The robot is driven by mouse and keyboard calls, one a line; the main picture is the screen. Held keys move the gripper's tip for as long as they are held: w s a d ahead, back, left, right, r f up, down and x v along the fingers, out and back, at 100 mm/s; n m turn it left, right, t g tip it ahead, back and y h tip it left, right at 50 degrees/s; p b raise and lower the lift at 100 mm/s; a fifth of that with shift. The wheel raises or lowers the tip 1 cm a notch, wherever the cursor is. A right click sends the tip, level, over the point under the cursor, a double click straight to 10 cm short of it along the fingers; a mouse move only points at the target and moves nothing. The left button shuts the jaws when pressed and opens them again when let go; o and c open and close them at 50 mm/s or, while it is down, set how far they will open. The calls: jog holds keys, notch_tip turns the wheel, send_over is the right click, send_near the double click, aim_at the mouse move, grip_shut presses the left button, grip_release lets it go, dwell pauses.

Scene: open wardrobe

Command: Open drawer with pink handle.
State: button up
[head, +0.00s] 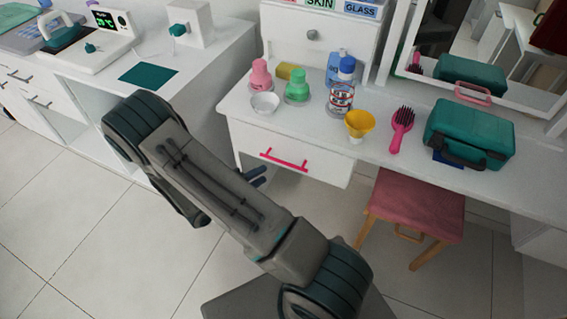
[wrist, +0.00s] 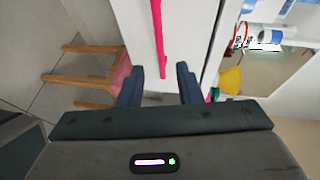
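The drawer with the white front (head: 325,168) sits under the left end of the white vanity top and looks shut. Its pink bar handle (head: 284,160) runs across the front. In the wrist view the pink handle (wrist: 158,40) stands upright in the picture, against the white drawer front (wrist: 185,30). My gripper (wrist: 160,78) is open, with one dark finger on each side of the handle's line. The handle's near end reaches between the fingers, touching neither. In the head view my gripper (head: 258,177) shows just below the handle, partly hidden by my arm.
A pink-seated stool (head: 417,205) stands right of the drawer. The floor in front is clear at left.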

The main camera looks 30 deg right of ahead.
aim_at(283, 162)
jog(key=x, duration=1)
jog(key=shift+d+f, duration=0.1)
jog(key=shift+d, duration=0.15)
grip_shut()
